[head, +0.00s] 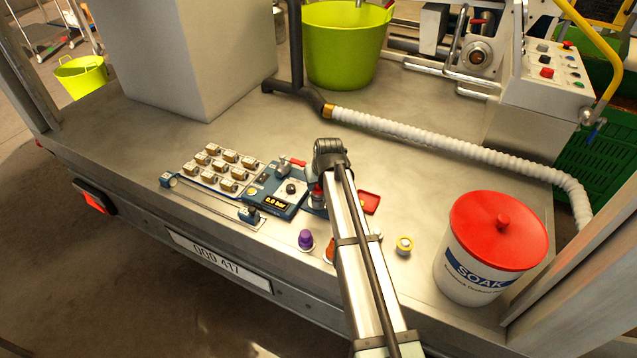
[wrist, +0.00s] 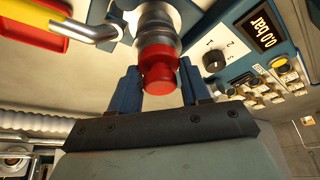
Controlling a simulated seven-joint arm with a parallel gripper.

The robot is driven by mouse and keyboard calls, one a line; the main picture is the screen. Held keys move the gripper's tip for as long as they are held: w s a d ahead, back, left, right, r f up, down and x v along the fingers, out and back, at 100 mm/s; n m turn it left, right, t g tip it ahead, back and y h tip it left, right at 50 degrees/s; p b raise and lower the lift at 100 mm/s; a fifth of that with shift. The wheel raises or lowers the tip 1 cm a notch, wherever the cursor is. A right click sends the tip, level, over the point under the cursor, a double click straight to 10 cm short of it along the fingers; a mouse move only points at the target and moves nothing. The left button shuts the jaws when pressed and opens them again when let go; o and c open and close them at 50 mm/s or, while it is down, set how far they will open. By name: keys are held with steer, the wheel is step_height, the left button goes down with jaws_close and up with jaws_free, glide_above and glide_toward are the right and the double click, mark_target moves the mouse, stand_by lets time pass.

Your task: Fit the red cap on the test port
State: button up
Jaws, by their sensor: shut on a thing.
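The red cap (wrist: 158,62) is between the two blue fingers of my gripper (wrist: 160,84) in the wrist view, and the gripper is shut on it. The metal test port (wrist: 155,22) is directly in line with the cap. The cap's wide rim appears to meet the port's end; I cannot tell whether it is fully seated. The port belongs to the blue test unit (head: 270,205), which has a dial and a display reading 0.0 bar. In the head view my arm hides most of the port, the cap and the fingertips.
A red tray (head: 371,202) lies right of the port. A SOAK bucket (head: 465,264) stands at right; a white hose (head: 450,143) runs behind.

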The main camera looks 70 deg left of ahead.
steer(key=shift+f, duration=0.65)
stand_by(0.8)
steer(key=o, duration=0.9)
steer(key=shift+c, duration=0.2)
steer(key=shift+r, duration=0.1)
steer(key=v, duration=1)
steer(key=shift+r, duration=0.4)
steer(key=shift+d, duration=0.15)
step_height(320, 180, up, 9)
stand_by(0.6)
